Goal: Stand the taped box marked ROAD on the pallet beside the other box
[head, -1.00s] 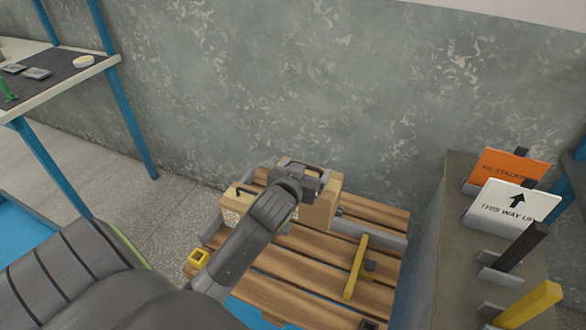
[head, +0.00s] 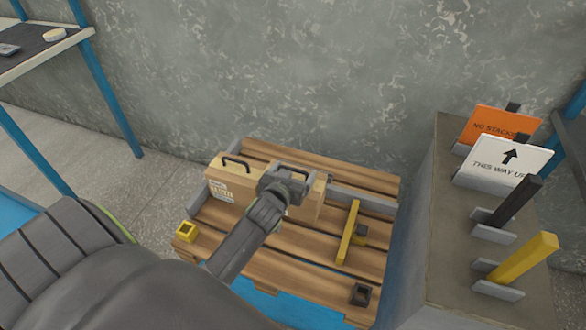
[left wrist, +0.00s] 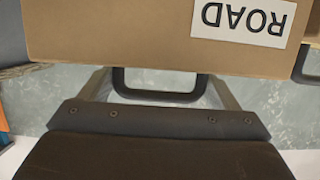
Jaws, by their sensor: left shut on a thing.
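The taped box marked ROAD (head: 316,198) is upright at the pallet (head: 290,258), just right of the other box (head: 222,180), which has a black handle and a white label. My left gripper (head: 287,187) is shut on the ROAD box's black handle from above and hides much of that box. In the left wrist view the ROAD box (left wrist: 120,35) shows its label upside down, with its handle (left wrist: 160,97) between the fingers. The other box's edge (left wrist: 314,35) shows at the right. I cannot tell whether the ROAD box's underside touches the slats. My right gripper is not in view.
A grey rail (head: 365,200) and a yellow bar (head: 348,232) are right of the ROAD box. A yellow socket (head: 186,231) and a black socket (head: 360,294) sit at the pallet's corners. A grey stand (head: 440,255) with signs and posts is at the right; a wall stands behind.

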